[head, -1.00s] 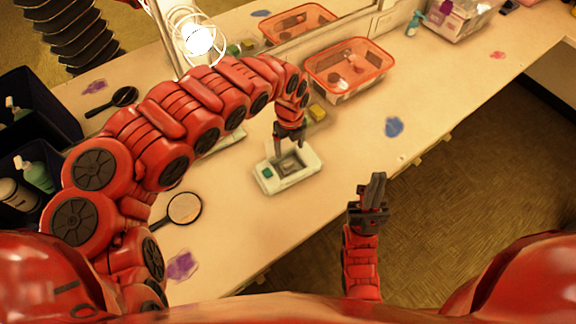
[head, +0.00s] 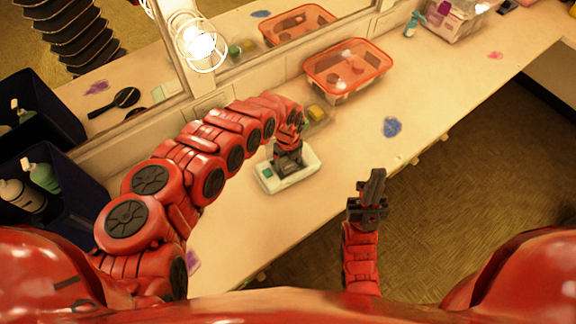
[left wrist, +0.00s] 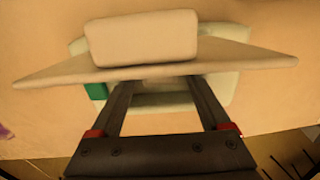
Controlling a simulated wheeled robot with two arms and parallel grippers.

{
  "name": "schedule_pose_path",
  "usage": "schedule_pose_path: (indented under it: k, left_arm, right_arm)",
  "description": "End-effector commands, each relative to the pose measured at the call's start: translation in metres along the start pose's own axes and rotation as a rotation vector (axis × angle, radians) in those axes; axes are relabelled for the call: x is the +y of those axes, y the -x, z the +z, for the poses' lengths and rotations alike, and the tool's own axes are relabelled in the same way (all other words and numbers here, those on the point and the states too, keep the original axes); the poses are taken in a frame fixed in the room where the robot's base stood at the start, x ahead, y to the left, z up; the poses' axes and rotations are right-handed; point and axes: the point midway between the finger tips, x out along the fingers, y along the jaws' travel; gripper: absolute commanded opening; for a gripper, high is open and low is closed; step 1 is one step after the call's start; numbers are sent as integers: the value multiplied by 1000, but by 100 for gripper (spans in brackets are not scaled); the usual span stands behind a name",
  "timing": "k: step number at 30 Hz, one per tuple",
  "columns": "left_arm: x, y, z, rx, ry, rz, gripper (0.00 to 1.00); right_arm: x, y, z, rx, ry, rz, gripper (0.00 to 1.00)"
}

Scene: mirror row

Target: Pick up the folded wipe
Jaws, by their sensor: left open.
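A pale tray (head: 263,178) with a green patch sits on the counter below my left gripper (head: 288,160). In the left wrist view the tray (left wrist: 235,92) is partly covered by a wide pale sheet with a thick rounded block on it, which looks like the folded wipe (left wrist: 142,38). My left gripper (left wrist: 158,82) is open and points down at it. Its two dark fingers reach the sheet's near edge, and their tips are hidden there. I cannot tell whether they touch it. My right gripper (head: 374,188) is away from the counter; its finger gap does not show clearly.
An orange-rimmed basket (head: 347,72) stands behind the tray, with a yellow item (head: 316,113) near it. A dark bin with bottles (head: 50,195) is at the left. A lit lamp (head: 198,42) is by the mirror.

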Motion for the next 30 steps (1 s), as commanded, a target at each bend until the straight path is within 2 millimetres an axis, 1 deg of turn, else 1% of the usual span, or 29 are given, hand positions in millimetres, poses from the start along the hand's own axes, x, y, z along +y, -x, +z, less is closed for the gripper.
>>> schedule_pose_path:
  k: [6, 8, 9, 11, 12, 14, 15, 19, 20, 30]
  left_arm:
    - [0, 0, 0, 0, 0, 0, 80]
    - [0, 0, 0, 0, 0, 0, 69]
    - [0, 0, 0, 0, 0, 0, 62]
    - [0, 0, 0, 0, 0, 0, 51]
    - [0, 0, 0, 0, 0, 0, 44]
    - [0, 0, 0, 0, 0, 0, 33]
    - [0, 0, 0, 0, 0, 0, 26]
    - [0, 0, 0, 0, 0, 0, 3]
    - [0, 0, 0, 0, 0, 0, 0]
    - [0, 2, 0, 0, 0, -1, 0]
  right_arm:
    - [0, 0, 0, 0, 0, 0, 0]
    - [0, 0, 0, 0, 0, 0, 0]
    - [0, 0, 0, 0, 0, 0, 0]
    - [0, 0, 0, 0, 0, 0, 0]
    - [0, 0, 0, 0, 0, 0, 0]
    - [0, 0, 0, 0, 0, 0, 0]
    - [0, 0, 0, 0, 0, 0, 0]
    - [0, 0, 0, 0, 0, 0, 0]
    - [0, 0, 0, 0, 0, 0, 0]
    - [0, 1, 0, 0, 0, 0, 0]
